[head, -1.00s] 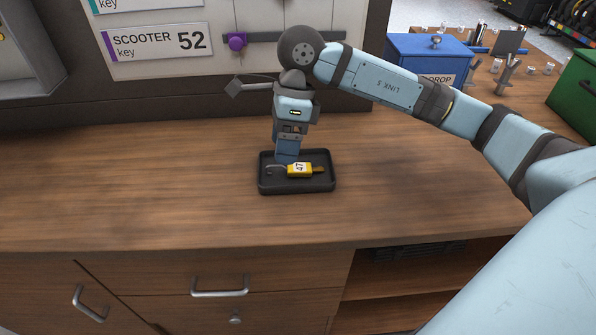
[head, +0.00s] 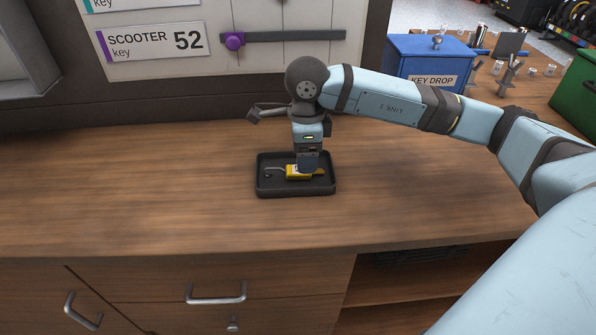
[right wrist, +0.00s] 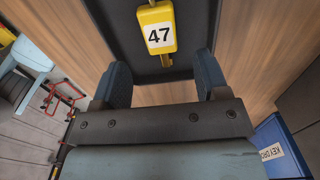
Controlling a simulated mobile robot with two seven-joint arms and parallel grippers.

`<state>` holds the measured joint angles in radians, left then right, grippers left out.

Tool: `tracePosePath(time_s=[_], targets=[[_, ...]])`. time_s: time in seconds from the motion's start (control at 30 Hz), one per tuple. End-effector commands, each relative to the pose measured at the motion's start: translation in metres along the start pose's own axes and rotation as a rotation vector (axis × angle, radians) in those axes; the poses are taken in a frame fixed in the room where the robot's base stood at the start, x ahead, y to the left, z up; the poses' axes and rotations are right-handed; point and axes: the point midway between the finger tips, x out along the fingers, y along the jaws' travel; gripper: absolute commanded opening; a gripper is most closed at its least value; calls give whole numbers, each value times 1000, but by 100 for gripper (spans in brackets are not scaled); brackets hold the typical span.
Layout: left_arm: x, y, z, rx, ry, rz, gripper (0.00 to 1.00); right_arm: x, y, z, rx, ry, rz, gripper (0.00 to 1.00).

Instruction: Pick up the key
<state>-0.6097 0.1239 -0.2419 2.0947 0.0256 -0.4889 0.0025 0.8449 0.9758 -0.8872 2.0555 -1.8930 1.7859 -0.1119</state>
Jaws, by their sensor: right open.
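The key has a yellow tag (head: 297,173) and lies in a small black tray (head: 295,192) on the wooden counter. In the right wrist view the yellow tag (right wrist: 157,27) shows the number 47, and a narrow yellow part of the key points toward the gripper. My right gripper (head: 308,168) points down over the tray and hides part of the key in the head view. In the right wrist view its two blue fingers (right wrist: 164,75) are apart, with nothing between them but tray floor and the key's end just beyond. My left gripper is not in view.
A blue key drop box (head: 430,65) stands at the back right. A board with a purple peg (head: 234,41) and a "SCOOTER key 52" label (head: 155,41) is behind the counter. The counter left of the tray (head: 120,200) is clear.

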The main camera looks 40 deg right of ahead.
Motion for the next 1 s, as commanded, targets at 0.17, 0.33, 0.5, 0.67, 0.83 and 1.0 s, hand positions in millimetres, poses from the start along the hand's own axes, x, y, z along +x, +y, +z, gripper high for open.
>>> tracePosePath(time_s=[0.17, 0.33, 0.5, 0.67, 0.83, 1.0], targets=[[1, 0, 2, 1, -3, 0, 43, 28, -1, 5, -1, 2, 5, 68], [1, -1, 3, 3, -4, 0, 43, 44, -1, 5, -1, 0, 2, 68], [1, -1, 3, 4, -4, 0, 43, 44, -2, 5, -1, 0, 2, 68], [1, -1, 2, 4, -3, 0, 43, 44, -2, 5, -1, 0, 2, 34], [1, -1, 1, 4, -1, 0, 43, 43, -2, 5, -1, 0, 2, 16], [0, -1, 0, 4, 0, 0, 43, 43, -2, 5, -1, 0, 1, 16]])
